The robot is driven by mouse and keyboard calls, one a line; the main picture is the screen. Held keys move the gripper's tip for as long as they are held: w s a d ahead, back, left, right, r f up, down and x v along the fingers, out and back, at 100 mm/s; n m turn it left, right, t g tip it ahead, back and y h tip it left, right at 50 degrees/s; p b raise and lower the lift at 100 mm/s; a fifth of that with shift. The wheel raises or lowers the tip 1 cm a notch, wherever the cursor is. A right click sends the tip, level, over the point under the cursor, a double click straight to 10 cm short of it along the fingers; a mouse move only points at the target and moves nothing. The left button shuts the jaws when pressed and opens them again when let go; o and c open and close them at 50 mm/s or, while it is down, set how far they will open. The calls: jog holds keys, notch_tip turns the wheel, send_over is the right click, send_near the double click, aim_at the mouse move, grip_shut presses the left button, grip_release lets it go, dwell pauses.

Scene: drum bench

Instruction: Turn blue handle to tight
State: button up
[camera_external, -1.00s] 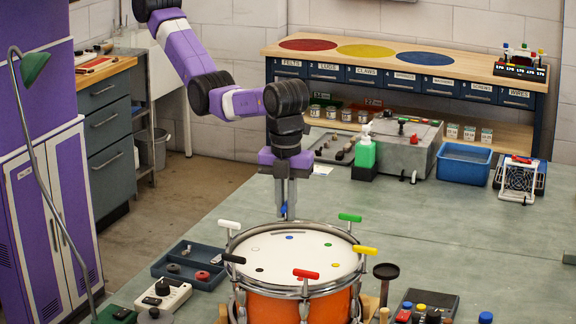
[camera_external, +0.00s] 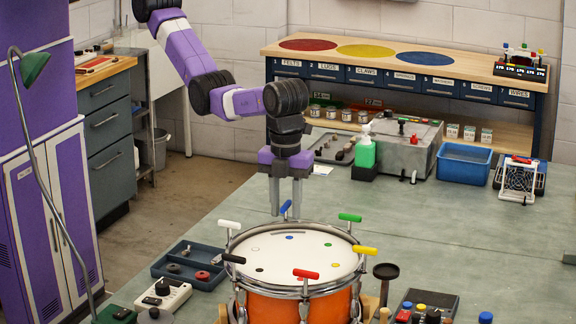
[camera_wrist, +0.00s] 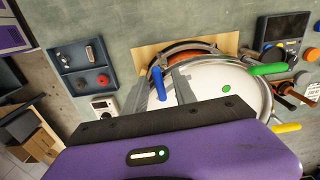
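The blue handle (camera_wrist: 159,84) shows in the wrist view at the drum's rim, between my two fingers. My gripper (camera_external: 286,212) is over the far rim of the drum in the external view. Its fingers are spread apart, with gaps visible beside the handle in the wrist view. The orange drum (camera_external: 300,303) has a white head and a metal hoop. A blue dot (camera_external: 290,237) on the head lies near my gripper. I cannot read any tight mark.
Other handles stand around the rim: white (camera_external: 229,224), green (camera_external: 350,217), yellow (camera_external: 364,250), red (camera_external: 305,273) and black (camera_external: 233,258). A parts tray (camera_external: 165,268) is left of the drum.

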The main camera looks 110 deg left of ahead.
aim_at(287, 204)
jog(key=shift+r, duration=0.1)
notch_tip(287, 204, up, 6)
jog(key=shift+f+b, duration=0.25)
jog(key=shift+b, duration=0.1)
jog(key=shift+w+r, duration=0.2)
jog(key=shift+r, duration=0.3)
jog(key=shift+r+p, duration=0.3)
jog(key=shift+r, duration=0.1)
jog(key=shift+s+r, duration=0.1)
jog(key=shift+s, duration=0.05)
